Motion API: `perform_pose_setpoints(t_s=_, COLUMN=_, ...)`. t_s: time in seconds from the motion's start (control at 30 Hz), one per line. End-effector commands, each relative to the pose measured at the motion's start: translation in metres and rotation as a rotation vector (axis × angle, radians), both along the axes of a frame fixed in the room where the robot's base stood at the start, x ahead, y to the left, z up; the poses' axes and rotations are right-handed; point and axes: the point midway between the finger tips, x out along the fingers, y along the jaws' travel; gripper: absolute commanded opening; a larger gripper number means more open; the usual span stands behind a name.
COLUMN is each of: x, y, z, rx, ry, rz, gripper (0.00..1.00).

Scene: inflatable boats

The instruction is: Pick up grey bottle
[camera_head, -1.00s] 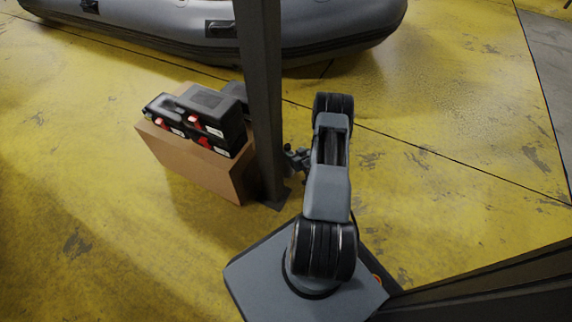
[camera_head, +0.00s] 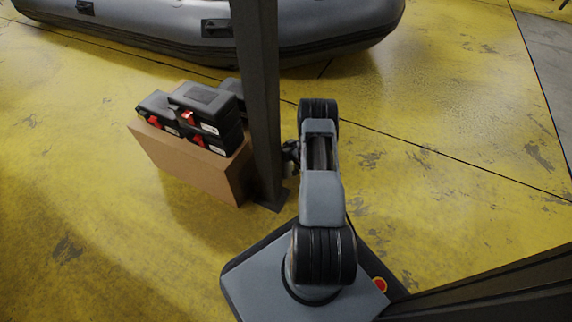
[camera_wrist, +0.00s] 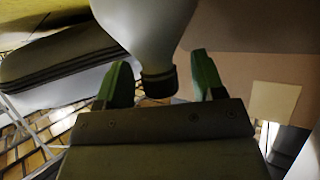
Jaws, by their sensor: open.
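The bottle (camera_wrist: 148,30) shows in the wrist view as a pale grey, smooth body with a dark ribbed cap. Its cap end points toward my gripper (camera_wrist: 162,82). The two green fingertips are spread apart, one on each side of the cap and neck, with visible gaps on both sides. The far end of the bottle is cut off by the top of the frame. In the head view, my gripper (camera_head: 291,156) is small and mostly hidden behind my arm, beside the dark post. I cannot make out the bottle there.
A cardboard box (camera_head: 180,165) carries black cases (camera_head: 207,102) with red latches. A dark upright post (camera_head: 262,100) stands between the box and my arm. A grey inflatable boat (camera_head: 300,30) lies behind. The yellow floor right of my arm is clear.

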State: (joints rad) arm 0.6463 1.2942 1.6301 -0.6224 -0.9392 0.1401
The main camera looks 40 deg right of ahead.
Motion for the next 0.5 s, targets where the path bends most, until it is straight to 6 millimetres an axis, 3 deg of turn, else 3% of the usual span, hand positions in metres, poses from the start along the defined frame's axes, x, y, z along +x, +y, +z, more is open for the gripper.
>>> perform_pose_setpoints(t_s=0.1, x=-0.0003, y=0.0, z=0.0004, rx=0.0, ry=0.0, rz=0.0, gripper=0.62)
perform_pose_setpoints(t_s=0.5, x=-0.0005, y=-0.0001, z=0.0002, rx=0.0, ry=0.0, rz=0.0, gripper=0.23)
